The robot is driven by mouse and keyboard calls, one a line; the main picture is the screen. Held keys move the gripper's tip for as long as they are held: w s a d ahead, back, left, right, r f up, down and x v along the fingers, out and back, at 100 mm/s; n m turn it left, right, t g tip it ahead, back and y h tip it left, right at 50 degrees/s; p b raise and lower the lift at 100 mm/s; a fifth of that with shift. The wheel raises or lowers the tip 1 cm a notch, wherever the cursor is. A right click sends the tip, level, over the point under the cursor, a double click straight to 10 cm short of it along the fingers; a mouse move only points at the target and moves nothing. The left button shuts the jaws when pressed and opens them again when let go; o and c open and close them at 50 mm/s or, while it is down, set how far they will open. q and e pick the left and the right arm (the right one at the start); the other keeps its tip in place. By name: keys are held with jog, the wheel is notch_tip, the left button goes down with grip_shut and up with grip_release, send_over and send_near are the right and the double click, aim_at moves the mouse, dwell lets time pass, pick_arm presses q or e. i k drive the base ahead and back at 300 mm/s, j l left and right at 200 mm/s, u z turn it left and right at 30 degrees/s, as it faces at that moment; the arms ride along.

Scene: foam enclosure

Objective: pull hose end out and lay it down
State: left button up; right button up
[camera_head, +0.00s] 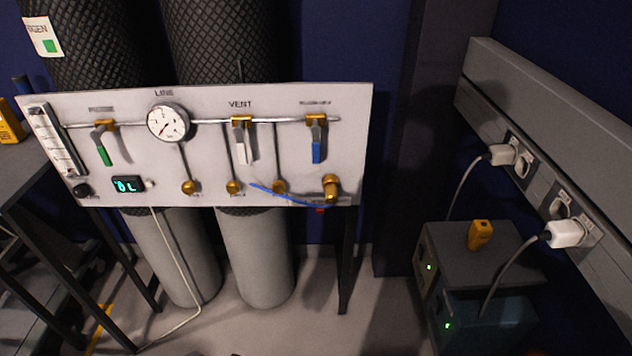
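A thin blue hose (283,195) lies across the lower right part of a white gas panel (210,155). Its left end is near a small brass fitting (233,187), and its right end reaches the panel's bottom edge by a larger brass port (331,188). I cannot tell whether either end is seated in a fitting. A small red spot (320,210) shows just below that right end. A pale thin line (183,258) hangs from under the panel's display to the floor. Neither of my grippers is in view.
The panel carries a round gauge (168,122) and green, white and blue valve levers. Two cylinders stand behind it. At right are stacked boxes (480,248) with a yellow item (480,234) and a wall trunking with white plugs (565,233). A dark table (40,165) is at left.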

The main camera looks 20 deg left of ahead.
aim_at(330, 190)
jog(key=i+j, duration=0.1)
jog(key=j, duration=0.3)
jog(key=i+j, duration=0.15)
jog(key=j, duration=0.25)
jog(key=i+j+z, duration=0.1)
jog(key=j, duration=0.25)
jog(key=i+j, duration=0.1)
jog(key=j, duration=0.3)
